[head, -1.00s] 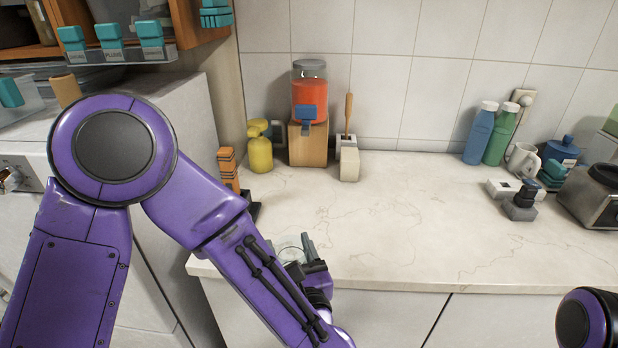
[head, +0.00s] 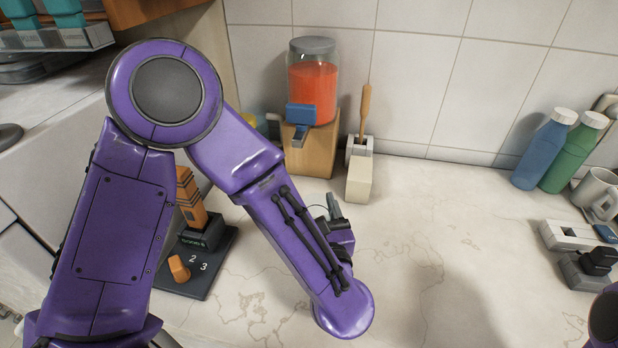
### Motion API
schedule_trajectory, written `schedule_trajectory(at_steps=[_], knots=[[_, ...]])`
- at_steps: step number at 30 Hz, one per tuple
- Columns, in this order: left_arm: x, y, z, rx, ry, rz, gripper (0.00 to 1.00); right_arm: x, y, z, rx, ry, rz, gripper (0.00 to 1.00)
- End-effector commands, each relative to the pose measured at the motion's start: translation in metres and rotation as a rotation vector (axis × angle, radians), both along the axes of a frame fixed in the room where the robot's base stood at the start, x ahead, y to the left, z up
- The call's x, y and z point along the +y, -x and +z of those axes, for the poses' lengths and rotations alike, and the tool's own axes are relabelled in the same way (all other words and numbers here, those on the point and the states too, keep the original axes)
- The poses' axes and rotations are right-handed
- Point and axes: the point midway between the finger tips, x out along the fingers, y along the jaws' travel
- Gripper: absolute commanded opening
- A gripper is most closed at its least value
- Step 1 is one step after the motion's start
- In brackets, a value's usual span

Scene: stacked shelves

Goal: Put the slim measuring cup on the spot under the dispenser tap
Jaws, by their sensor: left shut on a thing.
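The dispenser (head: 314,92) is a clear jar of red-orange liquid on a wooden stand (head: 316,152) against the tiled wall. Its blue tap (head: 300,114) faces forward. The spot under the tap is mostly hidden behind my left arm. My left gripper (head: 336,212) is above the counter, in front of and slightly right of the stand, and is shut on the slim measuring cup. Only a thin clear rim of the cup (head: 318,211) shows; the arm hides the rest. My right gripper is out of view.
A white holder (head: 359,176) with a wooden-handled tool stands right of the dispenser. An orange stack (head: 190,198) sits on a dark numbered board (head: 205,272) at the left. Blue (head: 542,155) and green (head: 573,157) bottles stand far right. The middle counter is clear.

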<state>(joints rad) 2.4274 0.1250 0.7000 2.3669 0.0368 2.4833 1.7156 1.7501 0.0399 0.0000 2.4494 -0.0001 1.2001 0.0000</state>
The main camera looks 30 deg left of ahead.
Motion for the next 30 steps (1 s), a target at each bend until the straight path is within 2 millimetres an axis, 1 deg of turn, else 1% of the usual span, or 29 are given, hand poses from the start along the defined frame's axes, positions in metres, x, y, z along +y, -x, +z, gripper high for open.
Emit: schedule_trajectory(at_steps=[1,9,13,17,19,21,24,27,30], knots=[[0.011,-0.011,0.006,0.003,0.001,0.009,0.22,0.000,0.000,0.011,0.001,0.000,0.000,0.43],[0.064,-0.083,0.005,0.005,0.000,0.009,0.22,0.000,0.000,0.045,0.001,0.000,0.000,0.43],[0.082,-0.109,0.003,0.004,-0.001,0.004,0.22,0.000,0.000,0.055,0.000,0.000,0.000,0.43],[0.090,-0.122,0.001,0.004,0.000,0.001,0.22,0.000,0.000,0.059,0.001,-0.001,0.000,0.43],[0.098,-0.132,0.002,0.005,-0.001,0.003,0.22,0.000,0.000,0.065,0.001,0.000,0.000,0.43],[0.097,-0.131,-0.014,0.011,-0.004,-0.003,0.22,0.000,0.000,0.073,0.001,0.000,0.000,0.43],[0.097,-0.131,-0.030,0.007,-0.003,-0.001,0.22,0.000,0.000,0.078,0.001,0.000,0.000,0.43],[0.097,-0.131,-0.037,0.003,-0.001,-0.001,0.22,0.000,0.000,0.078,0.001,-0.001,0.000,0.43],[0.097,-0.131,-0.037,0.003,0.000,0.000,0.22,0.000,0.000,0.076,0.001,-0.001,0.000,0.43]])
